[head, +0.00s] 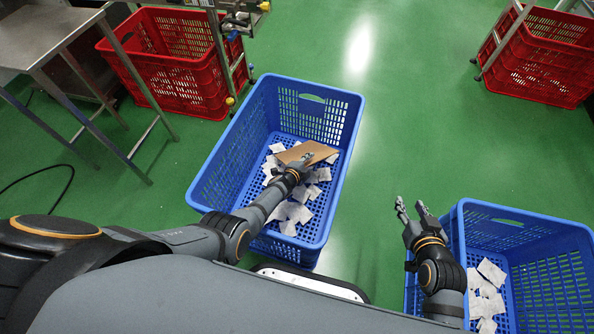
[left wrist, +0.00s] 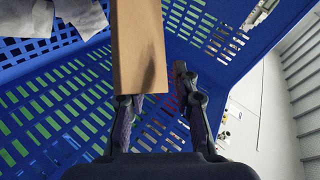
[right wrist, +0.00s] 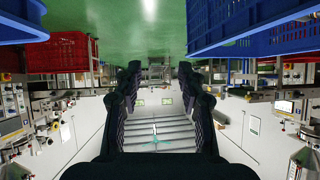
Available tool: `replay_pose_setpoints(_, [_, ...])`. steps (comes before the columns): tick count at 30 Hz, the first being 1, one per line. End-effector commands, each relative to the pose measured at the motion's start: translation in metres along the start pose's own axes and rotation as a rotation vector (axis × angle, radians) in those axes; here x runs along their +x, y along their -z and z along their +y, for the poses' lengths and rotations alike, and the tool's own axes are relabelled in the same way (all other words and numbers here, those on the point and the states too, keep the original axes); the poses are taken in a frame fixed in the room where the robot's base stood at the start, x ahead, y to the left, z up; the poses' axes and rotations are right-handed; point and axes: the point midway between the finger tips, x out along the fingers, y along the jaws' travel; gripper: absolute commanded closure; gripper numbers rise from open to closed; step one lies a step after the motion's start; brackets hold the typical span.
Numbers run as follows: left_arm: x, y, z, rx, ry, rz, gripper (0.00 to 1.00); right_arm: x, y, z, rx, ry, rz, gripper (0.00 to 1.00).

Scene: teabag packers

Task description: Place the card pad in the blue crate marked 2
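The brown card pad (head: 308,153) lies tilted over white teabags inside the middle blue crate (head: 230,140). My left gripper (head: 300,162) reaches down into this crate at the pad's near edge. In the left wrist view its fingers (left wrist: 158,100) are apart; the pad (left wrist: 139,45) is close to the left finger, with a gap to the right finger. Whether the left finger touches it I cannot tell. My right gripper (head: 411,207) is open and empty, beside the left rim of the right blue crate (head: 530,215). No number shows on either crate.
Teabags (head: 487,290) lie in the right crate. Red crates stand at the back left (head: 180,75) and back right (head: 540,60) in metal frames. A steel table (head: 40,35) is at far left. Green floor is clear between the blue crates.

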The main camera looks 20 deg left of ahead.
Motion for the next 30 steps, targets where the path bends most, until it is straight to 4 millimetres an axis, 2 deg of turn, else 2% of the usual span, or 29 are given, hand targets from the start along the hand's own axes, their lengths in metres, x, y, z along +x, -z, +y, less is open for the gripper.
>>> replay_pose_setpoints(8, [-0.013, 0.000, -0.001, 0.000, -0.001, -0.001, 0.72, -0.020, -0.079, -0.005, 0.023, 0.018, -0.318, 0.60])
replay_pose_setpoints(15, [-0.022, 0.000, -0.001, 0.000, -0.001, -0.001, 0.72, -0.053, -0.140, -0.012, 0.042, 0.039, -0.584, 0.60])
replay_pose_setpoints(16, [-0.035, 0.002, -0.005, 0.000, -0.003, -0.003, 0.72, -0.059, -0.124, -0.010, 0.032, 0.033, -0.606, 0.60])
replay_pose_setpoints(17, [-0.043, 0.003, -0.007, 0.000, -0.003, -0.002, 0.72, -0.064, -0.117, -0.009, 0.024, 0.026, -0.635, 0.60])
replay_pose_setpoints(23, [-0.084, 0.003, -0.005, 0.000, -0.003, -0.002, 0.72, -0.092, -0.092, 0.003, -0.007, -0.019, -0.816, 0.60])
replay_pose_setpoints(27, [-0.103, 0.001, -0.003, 0.000, -0.001, -0.001, 0.72, -0.093, -0.096, 0.011, -0.011, -0.046, -0.879, 0.60])
replay_pose_setpoints(30, [-0.110, 0.001, -0.001, 0.000, -0.001, 0.000, 0.72, -0.092, -0.099, 0.014, -0.013, -0.056, -0.898, 0.60])
